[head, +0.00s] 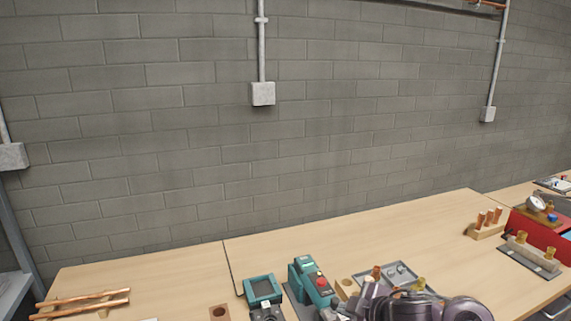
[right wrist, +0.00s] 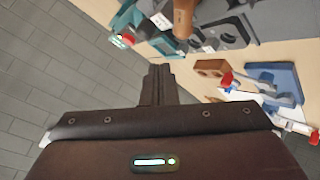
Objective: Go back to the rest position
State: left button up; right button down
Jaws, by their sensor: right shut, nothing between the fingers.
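My right gripper and wrist (head: 400,307) show at the bottom edge of the head view, low over the front of the workbench (head: 160,270). In the right wrist view the dark fingers (right wrist: 158,78) are together with nothing between them. They are apart from the bench items beyond them. My left gripper is in neither view.
Near my right arm stand a teal device with a red button (head: 312,281), a teal screen unit (head: 262,288) and a grey fittings tray (head: 399,271). Copper pipes (head: 85,302) lie at left. A red case (head: 546,236) stands at right. A block wall (head: 200,130) closes the back.

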jog(key=s+d+f+m+g+h, duration=0.2)
jog(key=s+f+m, duration=0.2)
jog(key=s, duration=0.5)
jog(key=s+d+f+m+g+h, duration=0.1)
jog(key=s+d+f+m+g, duration=0.2)
jog(key=s, duration=0.5)
jog(key=s+d+f+m+g+h, duration=0.1)
jog(key=s+f+m+h, duration=0.1)
jog(key=s+f+m, duration=0.5)
jog(key=s+f+n+b, duration=0.1)
jog(key=s+f, duration=0.1)
jog(key=f, duration=1.2)
jog(key=s+f+n+b, duration=0.1)
jog(key=s+f, duration=0.1)
jog(key=f, duration=1.2)
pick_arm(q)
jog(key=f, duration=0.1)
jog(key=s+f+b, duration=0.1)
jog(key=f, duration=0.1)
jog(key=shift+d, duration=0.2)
pick_arm(e)
jog(key=s+d+f+g, duration=0.1)
jog(key=s+d+f, duration=0.1)
jog(key=s+f, duration=0.7)
jog(key=s+d+f+g, duration=0.1)
jog(key=s+d+f, duration=0.1)
jog(key=s+f, duration=0.8)
jog(key=shift+s, duration=0.15)
